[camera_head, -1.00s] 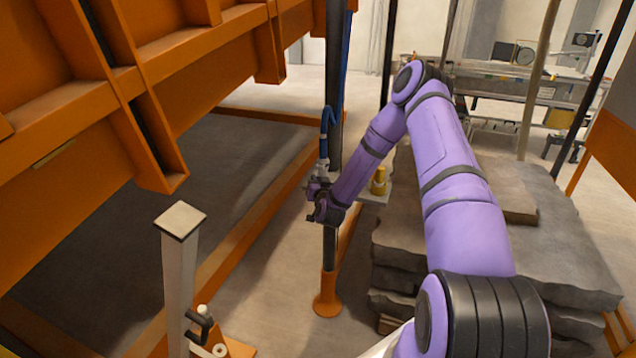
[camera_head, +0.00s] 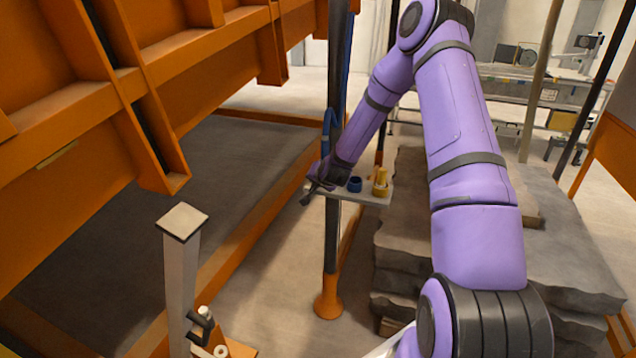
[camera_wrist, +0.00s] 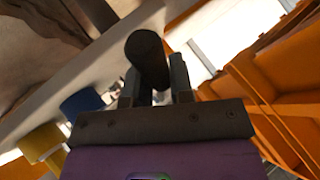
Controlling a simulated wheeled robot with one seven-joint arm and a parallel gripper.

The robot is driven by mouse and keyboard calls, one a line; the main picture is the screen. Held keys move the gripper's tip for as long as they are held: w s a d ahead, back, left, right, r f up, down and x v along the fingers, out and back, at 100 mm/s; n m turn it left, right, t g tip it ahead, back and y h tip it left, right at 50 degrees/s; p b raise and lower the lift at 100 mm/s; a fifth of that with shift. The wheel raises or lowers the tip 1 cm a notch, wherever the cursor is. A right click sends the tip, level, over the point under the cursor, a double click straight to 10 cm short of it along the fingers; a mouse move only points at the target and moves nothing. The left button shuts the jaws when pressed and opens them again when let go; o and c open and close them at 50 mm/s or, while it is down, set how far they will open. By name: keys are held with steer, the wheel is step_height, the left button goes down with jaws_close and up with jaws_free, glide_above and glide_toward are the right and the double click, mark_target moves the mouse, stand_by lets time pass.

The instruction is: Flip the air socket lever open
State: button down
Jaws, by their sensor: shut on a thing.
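My gripper (camera_head: 317,184) is at the left end of a small grey shelf (camera_head: 350,195) on the dark upright post. In the wrist view, my gripper (camera_wrist: 156,82) has its fingers closed around a dark round handle (camera_wrist: 147,50), which appears to be the air socket lever. A dark bar end of it also shows just past my gripper in the head view (camera_head: 306,201). The socket body is hidden behind my gripper and wrist. A blue hose (camera_head: 327,125) hangs down the post just above my gripper.
A blue fitting (camera_head: 355,184) and a yellow fitting (camera_head: 380,184) stand on the shelf, right of my gripper. A large orange frame (camera_head: 130,80) fills the left. Stacked grey slabs (camera_head: 500,245) lie right, under my arm. A short grey post (camera_head: 180,265) stands front left.

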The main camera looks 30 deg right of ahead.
steer(key=shift+r+m+g+y, duration=0.6)
steer(key=shift+r+g+y, duration=0.2)
steer(key=shift+g+y, duration=0.3)
steer(key=shift+a, duration=0.1)
steer(key=c, duration=1)
jaws_free()
steer(key=shift+s+r, duration=0.1)
steer(key=shift+s, duration=0.05)
steer(key=v, duration=1)
steer(key=shift+r, duration=0.25)
steer(key=shift+s, duration=0.1)
